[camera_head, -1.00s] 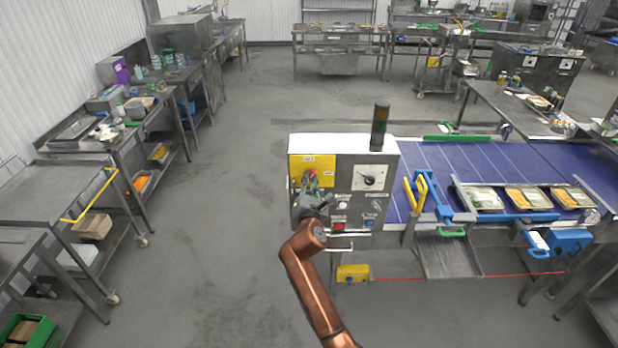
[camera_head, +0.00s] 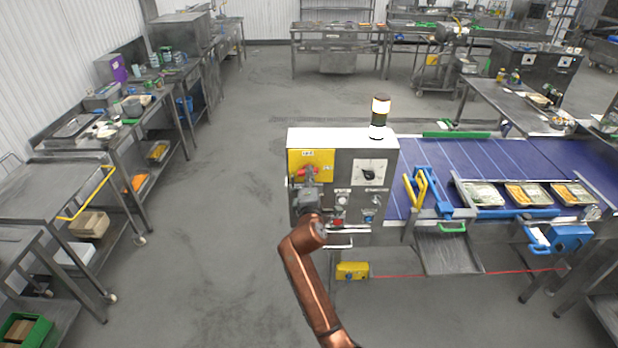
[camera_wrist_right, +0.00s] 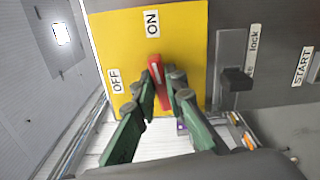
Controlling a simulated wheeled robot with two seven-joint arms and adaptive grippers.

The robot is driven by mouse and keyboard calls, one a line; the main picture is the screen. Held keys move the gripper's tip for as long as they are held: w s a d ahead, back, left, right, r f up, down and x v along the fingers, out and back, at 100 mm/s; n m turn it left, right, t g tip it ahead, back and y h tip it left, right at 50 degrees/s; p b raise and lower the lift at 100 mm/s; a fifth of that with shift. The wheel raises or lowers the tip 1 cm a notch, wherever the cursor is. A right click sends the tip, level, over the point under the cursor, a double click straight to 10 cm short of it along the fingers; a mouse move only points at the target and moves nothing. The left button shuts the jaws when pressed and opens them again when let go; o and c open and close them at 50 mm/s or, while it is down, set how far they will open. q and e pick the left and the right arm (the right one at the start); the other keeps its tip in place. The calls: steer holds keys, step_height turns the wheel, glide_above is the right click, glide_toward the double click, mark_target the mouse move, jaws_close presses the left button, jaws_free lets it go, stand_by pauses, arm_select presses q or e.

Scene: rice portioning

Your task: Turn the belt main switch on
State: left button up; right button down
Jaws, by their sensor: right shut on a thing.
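The belt main switch has a red handle (camera_wrist_right: 157,72) on a yellow plate (camera_wrist_right: 190,40). In the right wrist view the handle points towards the ON label (camera_wrist_right: 152,23), away from the OFF label (camera_wrist_right: 115,81). My right gripper (camera_wrist_right: 163,92) is shut on the handle, one green finger on each side. In the head view the yellow plate (camera_head: 324,160) is at the upper left of the control box (camera_head: 345,142), with my right gripper (camera_head: 308,182) over its lower part. The stack light (camera_head: 380,107) on the box is lit. My left gripper is not in view.
A grey lock slider (camera_wrist_right: 236,80) and a START label (camera_wrist_right: 302,66) are right of the plate. A rotary dial (camera_head: 370,173) is on the box. The blue conveyor belt (camera_head: 455,155) runs right, with several food trays (camera_head: 483,196). The floor left of the box is clear.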

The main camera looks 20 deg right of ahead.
steer(key=shift+f+m, duration=0.1)
steer(key=shift+m, duration=0.7)
steer(key=shift+b, duration=0.3)
steer(key=c, duration=2)
jaws_free()
steer(key=shift+o, duration=0.2)
steer(key=v, duration=0.7)
steer(key=shift+s, duration=0.3)
